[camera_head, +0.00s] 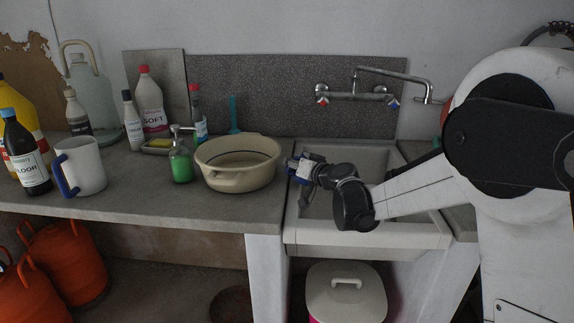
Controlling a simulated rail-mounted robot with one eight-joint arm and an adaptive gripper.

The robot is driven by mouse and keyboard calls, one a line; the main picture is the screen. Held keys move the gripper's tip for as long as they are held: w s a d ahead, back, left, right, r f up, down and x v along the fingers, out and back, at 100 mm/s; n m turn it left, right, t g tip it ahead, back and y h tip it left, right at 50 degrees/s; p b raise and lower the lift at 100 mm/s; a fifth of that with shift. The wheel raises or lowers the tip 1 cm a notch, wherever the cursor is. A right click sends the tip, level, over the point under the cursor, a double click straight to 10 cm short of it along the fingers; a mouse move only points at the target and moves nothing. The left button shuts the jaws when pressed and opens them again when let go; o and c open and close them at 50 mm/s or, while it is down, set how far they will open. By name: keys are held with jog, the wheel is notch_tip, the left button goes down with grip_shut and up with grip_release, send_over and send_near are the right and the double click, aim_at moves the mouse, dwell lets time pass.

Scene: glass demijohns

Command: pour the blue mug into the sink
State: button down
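A large white mug (88,164) with a blue handle (64,174) stands upright on the counter at the left, handle facing left. It is the only mug I can make out; its contents are not visible. The sink (413,230) is a pale basin at the right, under a wall tap. My gripper (297,168) is over the sink's left rim, beside the beige tub and far to the right of the mug. Small blue and white patches show at its end. The fingers are too small and dark to tell whether they are open or shut.
A beige tub (238,178) stands between mug and sink. A green soap bottle (181,164) and several other bottles stand left of it. A glass demijohn (93,98) is at the back left. The tap (392,80) reaches over the sink. A lidded bin (346,292) is below.

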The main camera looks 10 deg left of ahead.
jog(key=shift+w+d+m+y, duration=0.2)
jog(key=shift+d+m, duration=0.1)
jog(key=shift+d, duration=0.1)
jog(key=shift+w+d+m+y, duration=0.1)
jog(key=shift+d+m+y, duration=0.1)
jog(key=shift+d+m, duration=0.15)
jog(key=shift+w+d+r+m+t+y, duration=0.2)
jog(key=shift+d+r+m+t+y, duration=0.15)
jog(key=shift+d+r+m, duration=0.4)
jog(key=shift+w+d+f+m+t+y, duration=0.15)
jog(key=shift+d+m+t+y, duration=0.15)
jog(key=shift+m, duration=0.3)
jog(key=shift+w+d+r+m+t, duration=0.15)
jog(key=shift+d+r+m+t, duration=0.3)
jog(key=shift+r+m, duration=0.35)
jog(key=shift+w+d+f+m+y+b, duration=0.2)
jog(key=shift+d+f+m+y+b, duration=0.2)
jog(key=shift+d+m+b, duration=0.5)
jog(key=w+d+r+m+t+h+b, duration=0.2)
jog(key=d+m+t+b, duration=0.3)
jog(key=d+m, duration=0.4)
jog(key=shift+w+r+m+t, duration=0.7)
jog(key=shift+r+m+t, duration=0.15)
jog(key=shift+m, duration=0.95)
jog(key=shift+d, duration=0.1)
